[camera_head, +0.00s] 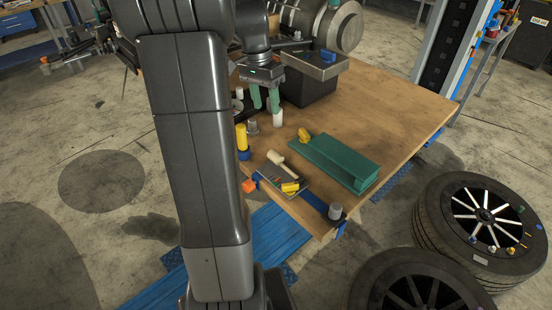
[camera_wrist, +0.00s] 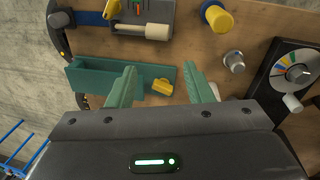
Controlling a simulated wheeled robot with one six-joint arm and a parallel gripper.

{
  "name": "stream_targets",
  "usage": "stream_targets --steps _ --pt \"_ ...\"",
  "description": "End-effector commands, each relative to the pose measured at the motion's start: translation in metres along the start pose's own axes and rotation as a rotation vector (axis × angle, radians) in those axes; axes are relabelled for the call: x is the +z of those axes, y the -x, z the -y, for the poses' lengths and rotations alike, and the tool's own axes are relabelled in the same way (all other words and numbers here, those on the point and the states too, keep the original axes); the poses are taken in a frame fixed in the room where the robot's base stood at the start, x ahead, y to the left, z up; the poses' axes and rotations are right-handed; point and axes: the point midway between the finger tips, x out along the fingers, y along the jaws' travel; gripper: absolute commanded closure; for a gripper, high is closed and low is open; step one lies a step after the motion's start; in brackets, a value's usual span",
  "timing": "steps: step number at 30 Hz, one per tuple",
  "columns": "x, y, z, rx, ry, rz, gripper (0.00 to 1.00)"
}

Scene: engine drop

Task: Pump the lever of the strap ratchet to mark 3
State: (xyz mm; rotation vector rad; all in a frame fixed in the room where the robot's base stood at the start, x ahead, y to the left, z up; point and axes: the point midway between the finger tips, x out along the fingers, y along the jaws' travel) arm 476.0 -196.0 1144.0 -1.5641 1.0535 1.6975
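The strap ratchet (camera_head: 294,194) sits at the table's near edge, on a blue strap (camera_head: 312,201). Its grey body also shows at the top of the wrist view (camera_wrist: 158,14), cut by the frame edge, with small coloured marks. Its lever has a cream handle (camera_head: 275,157), lying crosswise in the wrist view (camera_wrist: 156,31). I cannot read which mark it stands at. My gripper (camera_head: 265,98) is over the table, farther back than the ratchet. In the wrist view its green fingers (camera_wrist: 160,82) are spread apart with nothing held, well clear of the handle.
A green tray (camera_head: 352,170) lies right of the ratchet, with a yellow piece (camera_head: 304,135) by its end. A yellow-and-blue cylinder (camera_head: 241,138) and grey knob (camera_head: 252,127) stand left. A dial (camera_wrist: 294,74) with coloured marks is at right in the wrist view. The table's right is bare.

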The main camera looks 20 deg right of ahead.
Motion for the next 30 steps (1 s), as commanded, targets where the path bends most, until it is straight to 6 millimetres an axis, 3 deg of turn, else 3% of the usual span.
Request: stream_targets --steps 1,12,18,26,30 --pt "0.004 -0.01 0.001 -0.005 0.081 -0.022 0.51" --pt "0.033 -0.031 -0.011 0.034 0.892 -0.217 0.51" --pt "0.044 -0.037 -0.017 0.092 1.227 -0.294 0.51" --pt "0.047 -0.041 -0.021 0.127 1.373 -0.322 0.51" --pt "0.043 -0.057 -0.019 0.127 1.373 -0.319 0.51"
